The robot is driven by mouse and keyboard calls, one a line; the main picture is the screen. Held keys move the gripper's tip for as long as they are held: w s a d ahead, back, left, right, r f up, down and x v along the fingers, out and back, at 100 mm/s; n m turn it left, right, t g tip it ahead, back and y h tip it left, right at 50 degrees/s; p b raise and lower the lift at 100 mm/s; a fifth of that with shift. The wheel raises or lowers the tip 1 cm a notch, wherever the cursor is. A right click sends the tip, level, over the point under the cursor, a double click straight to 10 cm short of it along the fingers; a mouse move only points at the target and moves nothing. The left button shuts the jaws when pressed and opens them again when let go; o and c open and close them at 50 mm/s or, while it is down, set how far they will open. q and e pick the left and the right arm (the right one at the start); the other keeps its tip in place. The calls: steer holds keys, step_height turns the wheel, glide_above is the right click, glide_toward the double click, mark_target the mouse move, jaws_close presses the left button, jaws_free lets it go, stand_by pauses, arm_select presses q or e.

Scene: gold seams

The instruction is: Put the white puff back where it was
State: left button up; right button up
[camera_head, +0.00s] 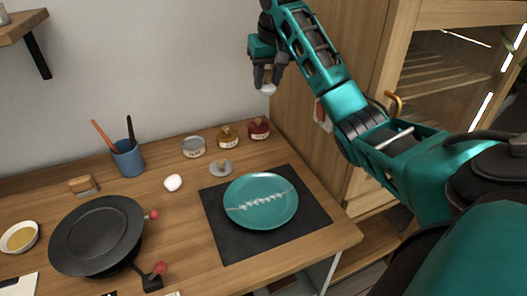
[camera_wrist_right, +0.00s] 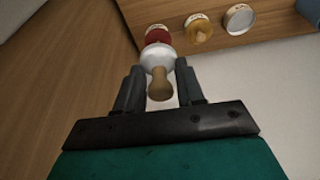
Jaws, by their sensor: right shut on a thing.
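My right gripper (camera_head: 265,76) is raised high near the wall, above the back right of the table. It is shut on the white puff (camera_head: 268,89), whose white end points down below the fingers. In the right wrist view, the puff's wooden handle (camera_wrist_right: 160,84) sits between the two fingers, and its round white head (camera_wrist_right: 158,59) shows beyond them. The puff is clear of the table. My left gripper is not in view.
Jars with red (camera_head: 258,129), gold (camera_head: 227,137) and grey (camera_head: 193,147) contents line the table's back. Nearby are a small grey dish (camera_head: 228,171), a white lump (camera_head: 173,183) and a blue cup (camera_head: 128,160). A teal plate (camera_head: 262,218) lies on a dark mat (camera_head: 225,243); a wooden cabinet (camera_head: 345,60) stands right.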

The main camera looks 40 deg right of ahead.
mark_target(268, 80)
step_height(268, 80, down, 3)
steer(key=shift+f, duration=0.1)
steer(key=shift+w, duration=0.15)
step_height(268, 80, down, 17)
steer(key=shift+d+r, duration=0.1)
steer(key=shift+r, duration=0.1)
stand_by(0.3)
steer(key=shift+f, duration=0.15)
steer(key=o, duration=0.9)
steer(key=shift+o, duration=0.2)
